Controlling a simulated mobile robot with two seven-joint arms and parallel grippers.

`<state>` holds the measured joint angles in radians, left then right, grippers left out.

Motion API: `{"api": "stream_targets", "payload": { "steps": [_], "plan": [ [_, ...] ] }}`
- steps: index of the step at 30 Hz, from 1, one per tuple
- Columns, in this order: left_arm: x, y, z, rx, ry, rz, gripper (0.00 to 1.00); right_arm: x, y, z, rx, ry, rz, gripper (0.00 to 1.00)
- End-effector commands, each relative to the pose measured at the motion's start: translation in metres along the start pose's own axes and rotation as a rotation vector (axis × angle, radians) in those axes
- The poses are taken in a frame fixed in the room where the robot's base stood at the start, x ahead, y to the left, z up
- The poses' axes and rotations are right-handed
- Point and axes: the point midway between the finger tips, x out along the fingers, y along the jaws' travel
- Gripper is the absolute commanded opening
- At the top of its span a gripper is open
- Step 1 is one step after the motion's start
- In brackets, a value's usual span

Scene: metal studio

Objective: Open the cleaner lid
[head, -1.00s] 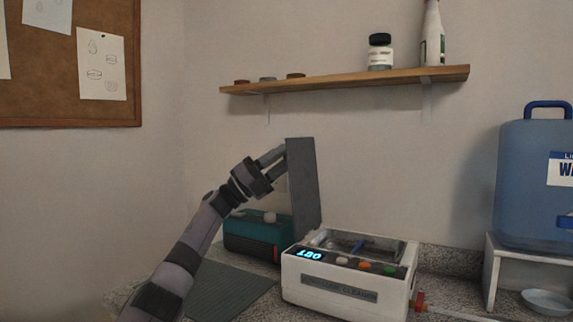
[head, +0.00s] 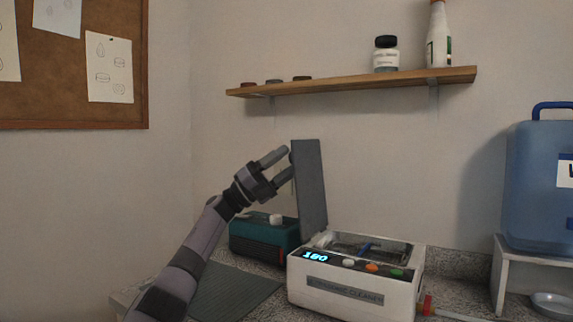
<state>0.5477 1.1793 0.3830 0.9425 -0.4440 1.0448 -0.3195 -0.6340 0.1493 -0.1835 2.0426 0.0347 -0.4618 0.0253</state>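The white ultrasonic cleaner (head: 336,292) stands on the speckled counter, with a lit display and several buttons on its front. Its grey lid (head: 311,188) stands upright at the left side of the tank, so the tank opening shows a blue item inside. My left gripper (head: 284,164) is open, just left of the lid's upper part, with its fingers apart and nothing between them. Whether a fingertip touches the lid is hard to tell. My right gripper is not in view.
A teal box (head: 262,238) stands behind and left of the cleaner. A dark ribbed mat (head: 236,292) lies at left. A blue water jug (head: 538,200) sits on a white stand (head: 497,270) at right. A wooden shelf (head: 350,83) with bottles is above.

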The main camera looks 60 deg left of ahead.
Motion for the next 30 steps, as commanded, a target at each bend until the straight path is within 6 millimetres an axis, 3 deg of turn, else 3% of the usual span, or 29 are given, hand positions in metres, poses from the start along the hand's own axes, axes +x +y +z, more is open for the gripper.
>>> {"api": "stream_targets", "payload": {
  "steps": [15,30],
  "plan": [
    [-0.057,0.002,-0.001,-0.001,0.001,0.001,0.57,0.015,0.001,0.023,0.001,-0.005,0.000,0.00],
    [-0.063,0.000,0.000,-0.001,0.000,-0.001,0.57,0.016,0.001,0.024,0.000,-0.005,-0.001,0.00]
  ]
}}
